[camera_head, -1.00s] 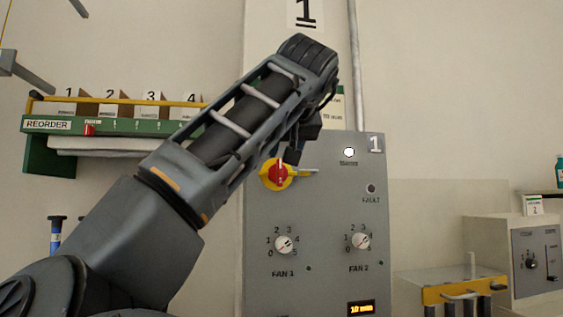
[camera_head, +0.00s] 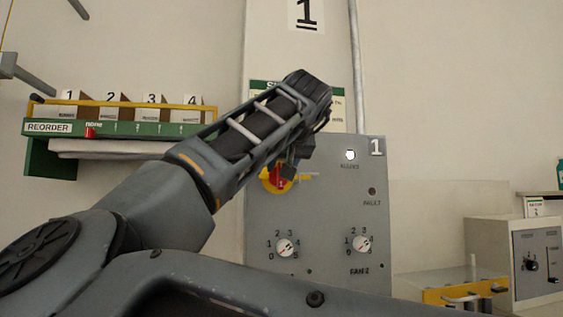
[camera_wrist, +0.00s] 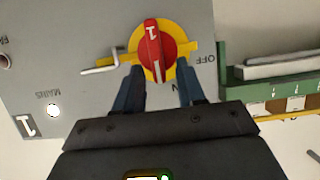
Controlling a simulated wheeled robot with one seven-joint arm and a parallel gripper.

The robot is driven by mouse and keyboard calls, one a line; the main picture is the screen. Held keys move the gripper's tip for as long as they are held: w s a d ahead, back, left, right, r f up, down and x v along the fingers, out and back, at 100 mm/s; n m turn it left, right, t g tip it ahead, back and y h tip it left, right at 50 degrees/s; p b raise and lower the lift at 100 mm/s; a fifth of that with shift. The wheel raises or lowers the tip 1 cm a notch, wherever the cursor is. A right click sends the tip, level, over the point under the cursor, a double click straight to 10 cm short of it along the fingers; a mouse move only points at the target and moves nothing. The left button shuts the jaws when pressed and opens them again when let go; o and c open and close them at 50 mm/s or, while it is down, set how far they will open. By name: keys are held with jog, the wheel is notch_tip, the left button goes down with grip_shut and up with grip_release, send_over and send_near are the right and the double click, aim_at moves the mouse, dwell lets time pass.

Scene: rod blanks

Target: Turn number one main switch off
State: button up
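The main switch is a red handle (camera_wrist: 152,50) on a yellow disc (camera_wrist: 173,75), on the grey panel (camera_head: 318,215) marked 1. In the wrist view, turned upside down, the handle stands lengthwise toward the partly hidden ON mark; OFF is at the right. A bent metal rod (camera_wrist: 100,69) juts from the left of the disc. My gripper (camera_wrist: 160,73) is open, its two fingers apart at the disc's lower edge, one on each side of the handle's near end. I cannot tell whether they touch. In the head view my gripper (camera_head: 290,168) partly covers the switch (camera_head: 272,181).
The panel has a lit white mains lamp (camera_head: 350,155), a dark fault lamp (camera_head: 372,191) and fan knobs (camera_head: 285,247) (camera_head: 361,244) below. A green reorder rack (camera_head: 120,128) is at left. A yellow-fronted rack (camera_head: 465,291) and grey control box (camera_head: 537,262) are at right.

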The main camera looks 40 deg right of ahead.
grip_shut()
dwell(0.3)
dwell(0.4)
